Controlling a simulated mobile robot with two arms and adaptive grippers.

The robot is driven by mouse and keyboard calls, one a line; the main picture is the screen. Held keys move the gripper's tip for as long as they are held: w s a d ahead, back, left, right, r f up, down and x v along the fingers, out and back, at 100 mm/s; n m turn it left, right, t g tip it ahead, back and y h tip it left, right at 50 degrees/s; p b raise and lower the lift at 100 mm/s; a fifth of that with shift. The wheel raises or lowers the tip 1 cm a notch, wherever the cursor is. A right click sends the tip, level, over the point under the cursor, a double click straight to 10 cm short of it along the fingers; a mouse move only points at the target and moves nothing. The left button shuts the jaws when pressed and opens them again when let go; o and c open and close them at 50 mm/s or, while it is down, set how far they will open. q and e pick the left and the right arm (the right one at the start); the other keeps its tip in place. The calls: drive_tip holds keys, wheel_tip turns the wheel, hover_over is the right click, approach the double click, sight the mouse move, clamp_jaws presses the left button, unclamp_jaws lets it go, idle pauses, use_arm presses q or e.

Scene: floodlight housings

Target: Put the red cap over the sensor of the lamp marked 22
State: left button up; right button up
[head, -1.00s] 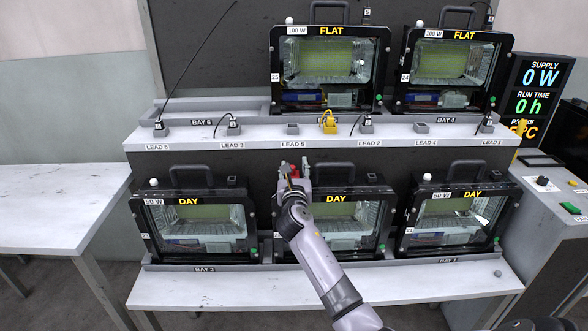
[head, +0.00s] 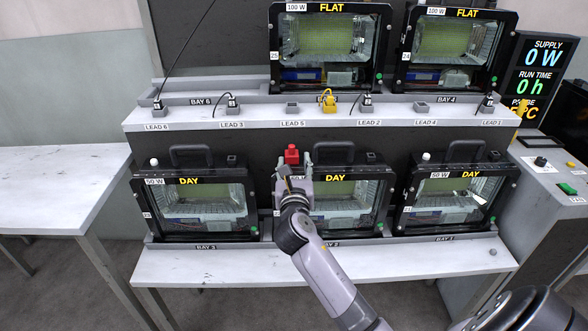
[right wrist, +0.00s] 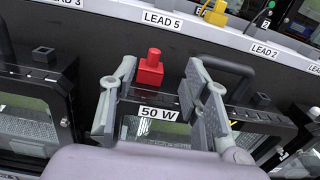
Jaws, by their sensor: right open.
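The red cap (head: 291,154) stands upright at the top left corner of the middle lower lamp (head: 345,158), where neighbouring lamps carry a white sensor knob. No white knob shows under it. In the right wrist view the cap (right wrist: 149,70) sits between and beyond my open fingers, with clear gaps on both sides. My right gripper (head: 296,172) is open, just in front of and below the cap. It hides the middle lamp's left side, and its number is not readable. My left gripper is not in view.
Lamps stand to the left (head: 192,181) and right (head: 462,171) in the lower row, each with a white sensor (head: 426,157). The shelf (head: 258,117) above holds leads, a yellow plug (head: 329,102) and two larger lamps. The left table (head: 60,190) is clear.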

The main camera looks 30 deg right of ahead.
drive_tip(key=shift+v, duration=0.95)
drive_tip(key=s+a+f+m+y, duration=0.2)
drive_tip(key=a+f+m+y, duration=0.5)
drive_tip(key=a+f+m, duration=0.55)
drive_tip(key=s+a+f+m+g+y, duration=0.15)
drive_tip(key=s+f, duration=0.35)
drive_tip(key=f, duration=0.6)
drive_tip(key=s+f+m+g, duration=0.25)
drive_tip(key=s+f, duration=0.25)
drive_tip(key=f, duration=0.6)
drive_tip(key=s+f+m+g+y, duration=0.1)
drive_tip(key=s+f+m+g, duration=0.3)
drive_tip(key=f, duration=0.7)
drive_tip(key=s+f+m+g, duration=0.2)
drive_tip(key=s+f, duration=0.3)
drive_tip(key=s, duration=0.6)
drive_tip(key=s+f+m+g, duration=0.2)
drive_tip(key=s+f, duration=0.4)
drive_tip(key=s, duration=0.6)
drive_tip(key=s+d+f+m+g, duration=0.1)
drive_tip(key=s+f, duration=0.4)
drive_tip(key=s, duration=0.7)
drive_tip(key=shift+f+m+g+p, duration=0.25)
drive_tip(key=shift+m+g+p, duration=0.2)
drive_tip(key=shift+m, duration=0.4)
